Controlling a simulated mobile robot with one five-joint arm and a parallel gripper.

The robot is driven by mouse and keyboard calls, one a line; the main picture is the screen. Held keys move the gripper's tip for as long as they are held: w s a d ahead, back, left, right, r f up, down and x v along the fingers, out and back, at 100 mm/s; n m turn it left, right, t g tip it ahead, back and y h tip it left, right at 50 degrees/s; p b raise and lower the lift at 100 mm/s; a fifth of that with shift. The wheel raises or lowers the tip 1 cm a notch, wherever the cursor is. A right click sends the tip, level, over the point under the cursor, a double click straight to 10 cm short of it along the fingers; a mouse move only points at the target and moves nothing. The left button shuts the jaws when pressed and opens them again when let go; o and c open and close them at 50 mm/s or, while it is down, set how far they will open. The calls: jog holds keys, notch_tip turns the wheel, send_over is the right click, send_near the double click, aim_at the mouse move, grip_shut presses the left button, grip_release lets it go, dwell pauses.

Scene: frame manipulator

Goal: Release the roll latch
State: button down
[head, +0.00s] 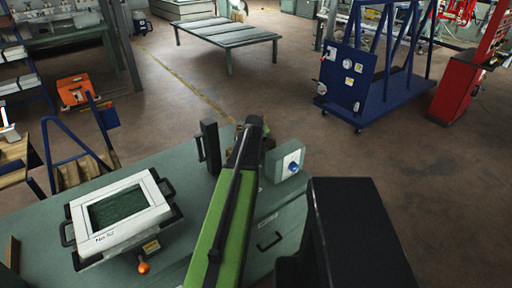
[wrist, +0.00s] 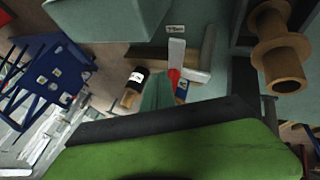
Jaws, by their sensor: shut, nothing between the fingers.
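My gripper (head: 250,130) is at the far end of my green and black arm, shut and empty, over the back of the green bench (head: 180,178); its fingertips are hard to make out. A grey box with a blue knob (head: 291,162) stands just right of it. A black upright with a handle (head: 208,147) stands to its left. In the wrist view a brown spool-shaped roll (wrist: 279,55) is at upper right. A pale lever-like part with a red piece (wrist: 175,62) and a black-capped cylinder (wrist: 137,78) are near the middle. I cannot tell which part is the roll latch.
A white-framed panel (head: 108,192) with a green screen, black handles and an orange knob (head: 143,267) sits on the bench at left. A blue wheeled frame (head: 368,95), a red cabinet (head: 455,90) and a low table (head: 225,38) stand farther off. Open floor lies behind the bench.

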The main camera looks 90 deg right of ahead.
dwell(0.6)
jog(key=shift+s+a+r+p, duration=0.1)
jog(key=shift+r+p, duration=0.4)
jog(key=shift+r, duration=0.05)
jog(key=s+a+r+p, duration=0.3)
jog(key=s+r+p, duration=0.2)
jog(key=r+p, duration=0.2)
jog(key=shift+a, duration=0.1)
jog(key=shift+w, duration=0.15)
